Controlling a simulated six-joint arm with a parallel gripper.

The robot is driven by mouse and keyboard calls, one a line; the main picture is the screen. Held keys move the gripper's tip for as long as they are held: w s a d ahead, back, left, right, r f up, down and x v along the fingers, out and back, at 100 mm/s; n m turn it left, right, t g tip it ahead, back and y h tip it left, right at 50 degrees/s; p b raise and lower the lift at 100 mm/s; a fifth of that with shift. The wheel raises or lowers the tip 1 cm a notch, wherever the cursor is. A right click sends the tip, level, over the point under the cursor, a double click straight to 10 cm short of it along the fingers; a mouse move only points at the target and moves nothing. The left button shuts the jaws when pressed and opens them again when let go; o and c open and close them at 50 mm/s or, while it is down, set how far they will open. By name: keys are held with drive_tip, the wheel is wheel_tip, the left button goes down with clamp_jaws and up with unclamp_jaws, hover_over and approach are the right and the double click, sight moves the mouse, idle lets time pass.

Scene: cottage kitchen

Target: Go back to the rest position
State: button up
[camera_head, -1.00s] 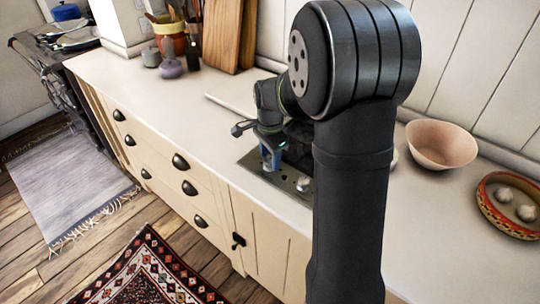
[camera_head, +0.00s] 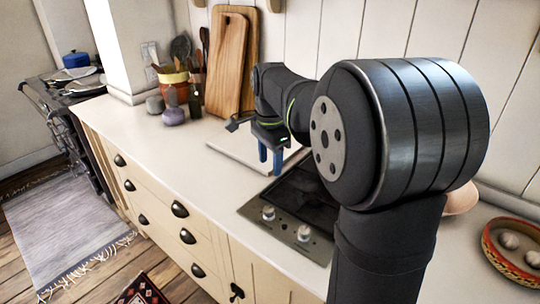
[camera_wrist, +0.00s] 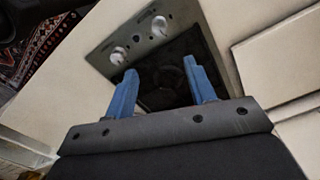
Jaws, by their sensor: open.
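My gripper (camera_head: 270,158) is open, with two blue fingers pointing down above the worktop, at the left edge of the hob. In the wrist view my gripper (camera_wrist: 160,92) shows its two blue fingers spread apart with nothing between them. The black and steel hob (camera_head: 300,208) lies below and to the right of it. The hob (camera_wrist: 150,58) also shows beyond the fingers in the wrist view. My arm hides part of the hob's right side.
A pale board (camera_head: 232,150) lies on the worktop behind my gripper. Wooden boards (camera_head: 228,62), a utensil pot (camera_head: 173,82) and a purple vase (camera_head: 173,114) stand at the back left. A bowl (camera_head: 462,199) and a patterned dish (camera_head: 495,258) are at the right. The worktop's left front (camera_head: 150,135) is clear.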

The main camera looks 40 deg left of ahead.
sight(270, 208)
drive_tip(key=shift+r, duration=0.6)
wheel_tip(270, 208, down, 18)
drive_tip(key=shift+r, duration=0.25)
idle(0.5)
